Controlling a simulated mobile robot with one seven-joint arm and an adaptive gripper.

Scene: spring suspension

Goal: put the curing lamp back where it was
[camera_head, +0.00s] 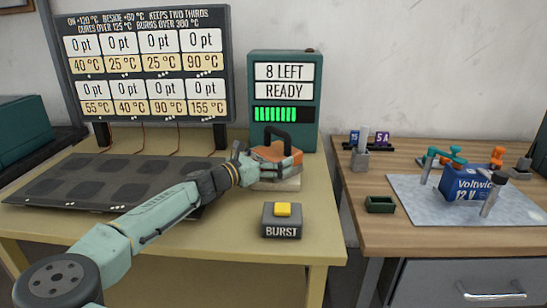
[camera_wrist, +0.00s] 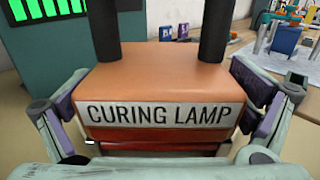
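The curing lamp (camera_head: 277,153) is an orange block with a black handle on top. In the head view it is upright on a pale block (camera_head: 274,184) in front of the green display box. In the wrist view the lamp (camera_wrist: 160,78) fills the middle, with its "CURING LAMP" label facing me. My gripper (camera_head: 268,168) reaches it from the left front. In the wrist view the fingers of my gripper (camera_wrist: 165,110) are spread wide, one on each side of the lamp, with what looks like a narrow gap at each side. The lamp's underside is hidden.
The green box (camera_head: 285,85) reads "8 LEFT READY". A BURST button box (camera_head: 282,220) stands in front of the lamp. A dark panel with square pads (camera_head: 60,201) lies left, below a temperature board (camera_head: 143,65). A wooden bench (camera_head: 375,232) with a battery (camera_head: 465,184) stands right, across a gap.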

